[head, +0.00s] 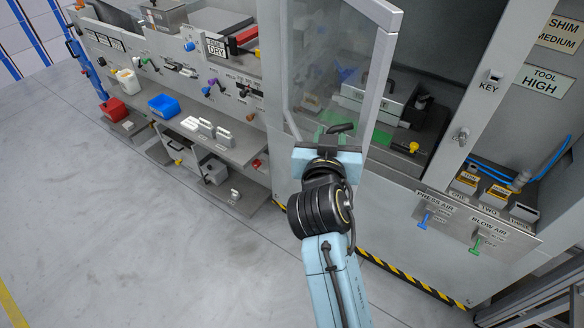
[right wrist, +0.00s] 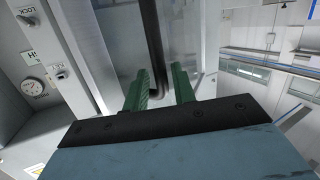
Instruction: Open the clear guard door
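The clear guard door (head: 385,65) is a see-through panel in a pale grey frame on the press cabinet. It stands ajar, its right edge swung out from the opening. My right gripper (head: 338,137) is at the door's lower part, by the dark handle (head: 342,128). In the right wrist view its two green fingers (right wrist: 160,90) stand apart, with the black bar handle (right wrist: 154,45) between them. A gap shows beside the bar, and firm contact cannot be seen. My right arm hides the area below the door. My left gripper is not in view.
Right of the opening are a key switch (head: 494,77), a lock knob (head: 462,137) and blue (head: 424,220) and green (head: 476,243) air valves. A workbench with a red bin (head: 113,109) and blue bin (head: 163,105) stands left. The floor in front is clear.

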